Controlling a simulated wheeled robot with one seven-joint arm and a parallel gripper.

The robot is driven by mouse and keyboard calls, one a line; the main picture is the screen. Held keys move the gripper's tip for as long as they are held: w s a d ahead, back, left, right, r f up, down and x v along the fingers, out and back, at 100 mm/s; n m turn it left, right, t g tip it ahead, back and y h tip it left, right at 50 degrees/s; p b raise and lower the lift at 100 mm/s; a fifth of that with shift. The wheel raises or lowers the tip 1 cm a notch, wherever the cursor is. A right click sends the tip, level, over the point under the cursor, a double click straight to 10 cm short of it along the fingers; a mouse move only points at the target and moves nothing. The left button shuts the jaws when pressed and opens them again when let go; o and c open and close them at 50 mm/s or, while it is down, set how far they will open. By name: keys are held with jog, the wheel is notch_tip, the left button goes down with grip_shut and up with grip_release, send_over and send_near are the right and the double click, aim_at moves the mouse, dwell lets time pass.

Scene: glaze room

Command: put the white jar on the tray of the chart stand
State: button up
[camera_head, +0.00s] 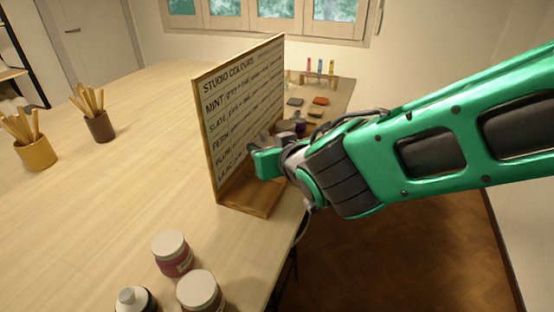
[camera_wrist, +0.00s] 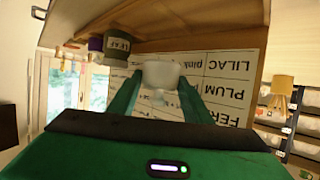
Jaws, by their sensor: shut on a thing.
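The chart stand (camera_head: 240,110) is a wooden board with written colour names and a low tray (camera_head: 250,197) along its foot, near the table edge. My gripper (camera_head: 262,163) is in front of the board, above the tray. In the wrist view, which is upside down, my gripper (camera_wrist: 158,102) is shut on the white jar (camera_wrist: 160,74), with a green finger on each side. The board's lettering (camera_wrist: 225,90) is behind the jar and the tray (camera_wrist: 200,18) spans the top. I cannot tell whether the jar touches the tray. The head view hides the jar.
Jars with pale lids (camera_head: 172,253) stand at the table's near edge. Brush pots (camera_head: 98,125) are at the left. A dark labelled jar (camera_wrist: 117,46) is beside the tray. The middle table is clear.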

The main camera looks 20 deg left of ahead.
jog(key=w, duration=0.1)
jog(key=w+f, duration=0.2)
jog(key=w, duration=0.1)
jog(key=shift+w+d+f, duration=0.1)
jog(key=shift+d+f, duration=0.1)
jog(key=shift+d, duration=0.05)
jog(key=shift+f, duration=2)
jog(key=shift+f, duration=0.15)
jog(key=o, duration=1.3)
jog(key=shift+c, duration=0.2)
jog(key=shift+d+r, duration=0.1)
jog(key=shift+r, duration=0.15)
jog(key=v, duration=1.1)
jog(key=shift+s+d+r, duration=0.15)
jog(key=shift+s+d, duration=0.05)
jog(key=shift+s, duration=0.2)
jog(key=shift+d, duration=0.1)
